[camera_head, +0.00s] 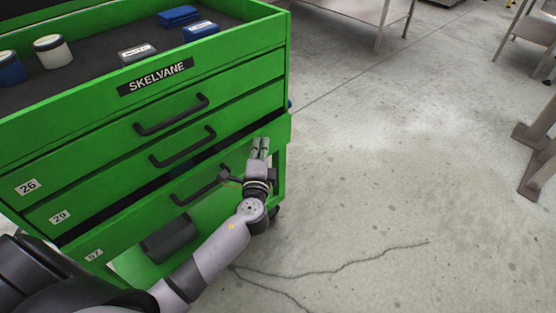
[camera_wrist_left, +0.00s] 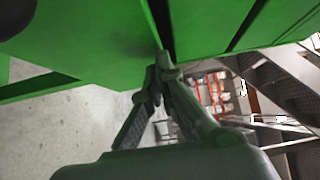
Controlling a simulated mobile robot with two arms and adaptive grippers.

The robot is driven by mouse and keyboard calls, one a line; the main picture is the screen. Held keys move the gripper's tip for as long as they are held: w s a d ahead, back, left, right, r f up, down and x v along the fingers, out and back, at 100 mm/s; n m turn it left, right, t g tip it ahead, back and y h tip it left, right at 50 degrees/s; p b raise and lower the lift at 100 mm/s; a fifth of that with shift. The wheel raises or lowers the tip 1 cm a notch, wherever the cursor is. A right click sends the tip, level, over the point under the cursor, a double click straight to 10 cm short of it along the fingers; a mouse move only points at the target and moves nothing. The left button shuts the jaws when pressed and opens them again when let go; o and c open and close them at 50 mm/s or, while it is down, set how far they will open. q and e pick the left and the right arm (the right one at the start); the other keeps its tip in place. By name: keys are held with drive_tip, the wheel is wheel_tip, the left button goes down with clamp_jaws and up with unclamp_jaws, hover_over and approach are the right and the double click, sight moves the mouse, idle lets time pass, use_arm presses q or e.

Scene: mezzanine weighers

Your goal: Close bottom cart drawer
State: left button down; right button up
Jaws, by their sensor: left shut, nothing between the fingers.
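The green cart (camera_head: 75,128) stands at the left of the head view. Its bottom drawer (camera_head: 135,222) sticks out a little past the drawers above, with a dark gap over its top edge. Its black handle (camera_head: 198,190) is partly covered by my wrist. My left gripper (camera_head: 260,142) is shut and empty at the right end of the bottom drawer's front. In the left wrist view the fingertips (camera_wrist_left: 160,66) meet close to the green panel (camera_wrist_left: 100,45); I cannot tell if they touch it. My right gripper is not in view.
The upper drawer (camera_head: 100,150) and middle drawer (camera_head: 125,175) look shut. Blue boxes (camera_head: 180,16) and tubs (camera_head: 52,50) stand on the cart's top. Open concrete floor (camera_head: 400,160) lies to the right, with a table (camera_head: 365,10) behind.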

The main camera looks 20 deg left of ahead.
sight(251, 141)
use_arm(q)
drive_tip(key=a, duration=0.1)
drive_tip(key=w+a, duration=0.1)
drive_tip(key=a, duration=0.1)
drive_tip(key=shift+w+a, duration=0.2)
drive_tip(key=shift+a, duration=0.15)
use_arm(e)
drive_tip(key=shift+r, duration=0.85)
use_arm(q)
drive_tip(key=shift+r, duration=0.1)
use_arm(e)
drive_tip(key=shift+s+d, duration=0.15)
